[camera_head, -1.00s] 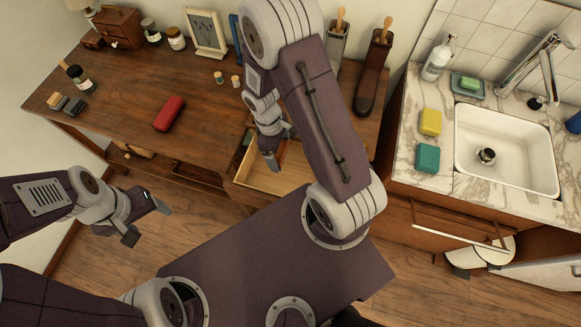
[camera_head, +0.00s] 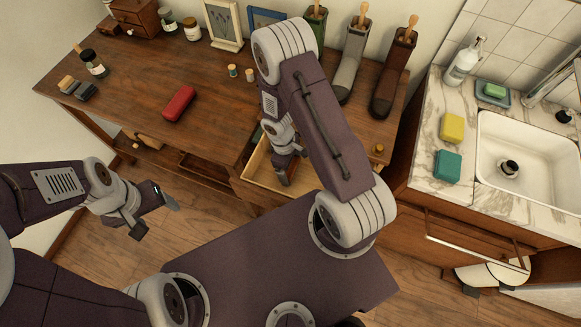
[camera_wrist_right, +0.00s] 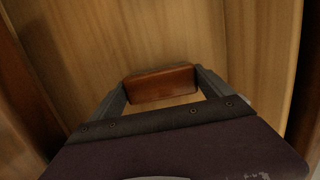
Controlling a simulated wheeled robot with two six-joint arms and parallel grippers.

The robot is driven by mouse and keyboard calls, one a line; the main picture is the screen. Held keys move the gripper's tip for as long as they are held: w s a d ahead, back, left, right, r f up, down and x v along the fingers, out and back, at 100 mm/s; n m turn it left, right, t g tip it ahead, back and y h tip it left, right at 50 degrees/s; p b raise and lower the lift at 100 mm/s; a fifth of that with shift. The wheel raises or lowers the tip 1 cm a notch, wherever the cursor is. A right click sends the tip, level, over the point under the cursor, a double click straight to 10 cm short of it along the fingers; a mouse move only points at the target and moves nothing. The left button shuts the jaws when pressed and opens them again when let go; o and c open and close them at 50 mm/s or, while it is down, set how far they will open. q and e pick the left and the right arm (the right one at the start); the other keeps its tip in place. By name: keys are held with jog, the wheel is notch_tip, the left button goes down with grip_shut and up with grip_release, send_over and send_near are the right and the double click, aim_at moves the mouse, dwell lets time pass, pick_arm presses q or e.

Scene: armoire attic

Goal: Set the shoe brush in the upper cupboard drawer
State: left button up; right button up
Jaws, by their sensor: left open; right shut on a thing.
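The shoe brush (camera_wrist_right: 160,84) is a reddish-brown wooden block between the fingers of my right gripper (camera_wrist_right: 160,86) in the right wrist view. The open drawer's pale wooden floor (camera_wrist_right: 130,35) lies beneath it. In the head view, my right gripper (camera_head: 287,168) is over or inside the open drawer (camera_head: 257,168) of the wooden desk, and the brush is largely hidden by the arm. I cannot tell whether the brush touches the drawer floor. My left gripper (camera_head: 153,214) is open and empty, in front of the desk at the left.
The desktop holds a red case (camera_head: 179,103), jars, small spools (camera_head: 232,70), picture frames and boots (camera_head: 393,80) on the right. A lower shelf opening (camera_head: 200,167) is left of the drawer. A marble counter with a sink (camera_head: 525,150) stands at the right.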

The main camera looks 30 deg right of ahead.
jog(key=shift+f+b, duration=0.15)
jog(key=shift+b, duration=0.15)
jog(key=o, duration=1.2)
jog(key=shift+c, duration=0.2)
jog(key=shift+r+p, duration=0.4)
jog(key=s+a+r+m+t+p, duration=0.1)
jog(key=r+m, duration=0.1)
jog(key=r, duration=0.5)
jog(key=s+a+r+m+y+p, duration=0.1)
jog(key=s+r+m, duration=0.1)
jog(key=r, duration=0.6)
jog(key=s+a+r+m+t+p, duration=0.1)
jog(key=r+m, duration=0.3)
jog(key=r, duration=0.4)
jog(key=shift+s+r+t+p, duration=0.25)
jog(key=shift+s+t+p, duration=0.05)
jog(key=shift+p, duration=0.05)
jog(key=shift+d, duration=0.1)
